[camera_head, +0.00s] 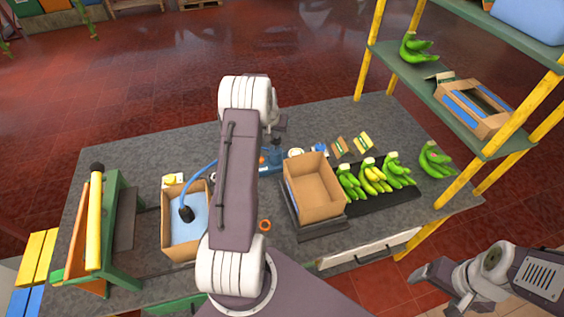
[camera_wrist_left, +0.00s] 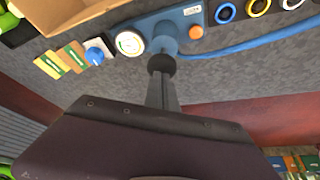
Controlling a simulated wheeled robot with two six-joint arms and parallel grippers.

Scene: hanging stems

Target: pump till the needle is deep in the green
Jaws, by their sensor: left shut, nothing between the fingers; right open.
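The blue pump (camera_head: 270,161) stands on the grey table, partly hidden behind my left arm. In the left wrist view its blue body (camera_wrist_left: 168,42) carries a black knob (camera_wrist_left: 161,64) on top. The round white gauge (camera_wrist_left: 130,43) is beside it; it also shows in the head view (camera_head: 296,153). Its needle is too small to read. My left gripper (camera_head: 277,132) is shut and empty, its fingertips (camera_wrist_left: 162,78) right at the black knob; I cannot tell whether they touch. My right gripper (camera_head: 436,277) is open and empty, off the table's front right.
A blue hose (camera_head: 200,170) runs to a black nozzle (camera_head: 185,213) over a blue-lined box (camera_head: 168,235). An empty cardboard box (camera_head: 315,190), banana bunches (camera_head: 375,178) and a green shelf rack (camera_head: 445,100) are to the right. A green-framed stand (camera_head: 118,200) is at left.

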